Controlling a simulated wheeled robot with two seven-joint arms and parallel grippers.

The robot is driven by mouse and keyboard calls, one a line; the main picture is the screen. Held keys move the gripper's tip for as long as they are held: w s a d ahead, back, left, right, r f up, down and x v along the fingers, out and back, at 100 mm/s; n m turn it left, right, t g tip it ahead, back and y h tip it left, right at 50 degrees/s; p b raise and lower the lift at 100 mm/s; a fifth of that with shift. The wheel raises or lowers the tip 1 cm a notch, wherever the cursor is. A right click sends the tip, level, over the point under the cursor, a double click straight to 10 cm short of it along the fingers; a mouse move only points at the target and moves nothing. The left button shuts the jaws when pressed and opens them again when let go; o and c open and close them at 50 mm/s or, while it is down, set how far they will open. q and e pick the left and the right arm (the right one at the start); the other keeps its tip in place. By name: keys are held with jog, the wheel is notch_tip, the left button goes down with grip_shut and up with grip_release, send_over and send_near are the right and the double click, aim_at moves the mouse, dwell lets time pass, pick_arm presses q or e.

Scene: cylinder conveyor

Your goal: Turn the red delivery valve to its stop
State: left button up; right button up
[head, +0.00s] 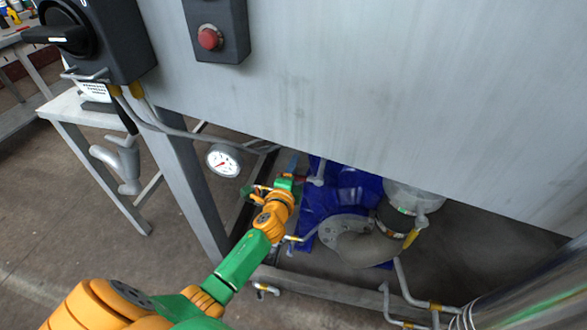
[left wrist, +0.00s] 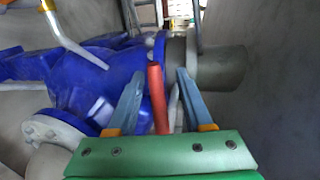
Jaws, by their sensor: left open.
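The red valve lever (left wrist: 157,98) stands upright in the left wrist view, between the two grey-blue fingers of my left gripper (left wrist: 160,73). The fingers are open, one on each side of the lever, and I cannot tell whether either touches it. The lower end of the lever is hidden behind the green gripper body. In the head view my left gripper (head: 293,180) reaches under the grey panel beside the blue pump (head: 345,193). There the lever is mostly hidden by the gripper. My right gripper is not in view.
The large grey panel (head: 350,90) overhangs the pump. A round gauge (head: 223,161) hangs left of my gripper. A flanged grey pipe (head: 368,245) and thin pipes with yellow fittings stand right of it. A metal leg (head: 187,185) stands left. A red button (head: 209,38) is on the panel.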

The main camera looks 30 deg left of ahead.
pick_arm(q)
jog(key=p+v, duration=0.1)
jog(key=v, duration=0.6)
